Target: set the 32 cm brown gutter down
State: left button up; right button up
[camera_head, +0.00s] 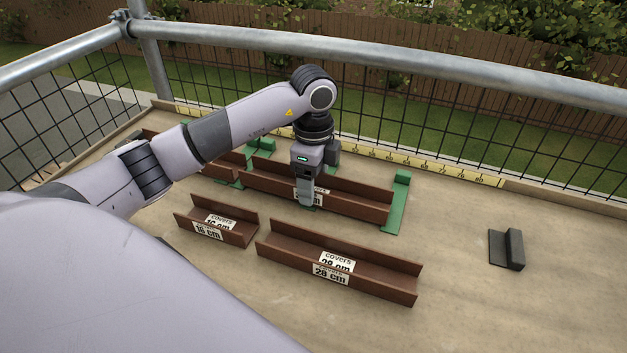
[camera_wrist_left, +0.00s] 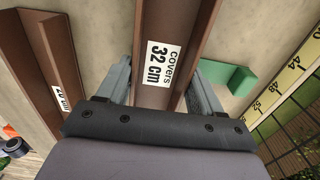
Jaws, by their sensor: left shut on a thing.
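The 32 cm brown gutter (camera_head: 345,201) lies lengthwise along the back row, its right end beside a green bracket (camera_head: 397,203). In the left wrist view its label reads "covers 32 cm" (camera_wrist_left: 163,64). My left gripper (camera_head: 305,200) points down and is shut on the gutter's middle. In the left wrist view the fingers (camera_wrist_left: 160,88) stand on either side of it. The gutter looks level and low at the board; whether it touches the board cannot be told. My right gripper is out of view.
A 16 cm gutter (camera_head: 240,237) and a 28 cm gutter (camera_head: 390,284) lie in front. Another brown piece (camera_head: 231,163) sits behind my arm near green brackets (camera_head: 262,146). A yellow measuring strip (camera_head: 440,169) runs along the back. A dark grey L-shaped block (camera_head: 515,248) stands right, with clear board around it.

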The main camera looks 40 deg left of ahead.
pick_arm(q)
jog(key=shift+f, duration=0.15)
jog(key=o, duration=1.2)
notch_tip(320, 180, up, 12)
jog(key=shift+r+p, duration=0.15)
jog(key=shift+p, duration=0.55)
